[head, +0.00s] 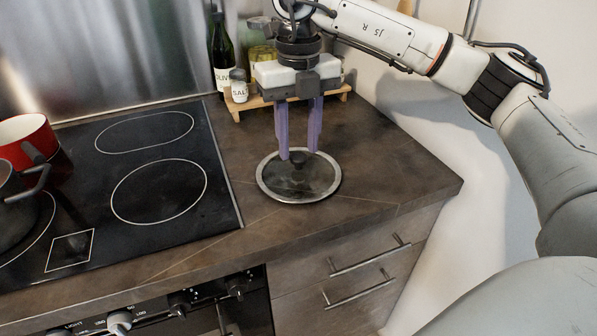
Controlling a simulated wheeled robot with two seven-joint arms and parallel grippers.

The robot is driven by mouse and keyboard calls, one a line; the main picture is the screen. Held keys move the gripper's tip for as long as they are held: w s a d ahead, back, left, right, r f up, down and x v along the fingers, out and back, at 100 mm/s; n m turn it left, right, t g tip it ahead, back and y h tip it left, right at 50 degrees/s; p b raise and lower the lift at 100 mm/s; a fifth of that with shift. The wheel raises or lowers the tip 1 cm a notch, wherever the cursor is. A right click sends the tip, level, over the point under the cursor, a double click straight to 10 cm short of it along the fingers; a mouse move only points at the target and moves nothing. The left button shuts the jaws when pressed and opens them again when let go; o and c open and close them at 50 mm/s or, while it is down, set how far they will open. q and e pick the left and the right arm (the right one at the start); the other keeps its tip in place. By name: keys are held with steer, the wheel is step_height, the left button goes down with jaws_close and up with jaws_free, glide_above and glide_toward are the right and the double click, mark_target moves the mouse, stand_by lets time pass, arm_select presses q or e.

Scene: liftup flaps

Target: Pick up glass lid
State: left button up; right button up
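The glass lid (318,187) is round, with a pale metal rim and a dark knob (297,159) at its centre. It lies flat on the brown countertop, right of the cooktop, in the head view. My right gripper (299,153) points down over the lid, with its two purple fingers apart on either side of the knob. I cannot tell whether the fingers touch the knob. My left gripper is not in view.
A black cooktop (160,190) lies to the left with a red pot (27,140) and a dark pot (18,205). A wooden rack (243,103) with an oil bottle (221,60) and a salt shaker (238,86) stands behind the lid. The counter right of the lid is clear.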

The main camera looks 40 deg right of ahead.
mark_target(299, 156)
steer(key=shift+f, duration=1.5)
jaws_close()
steer(key=shift+r, duration=0.1)
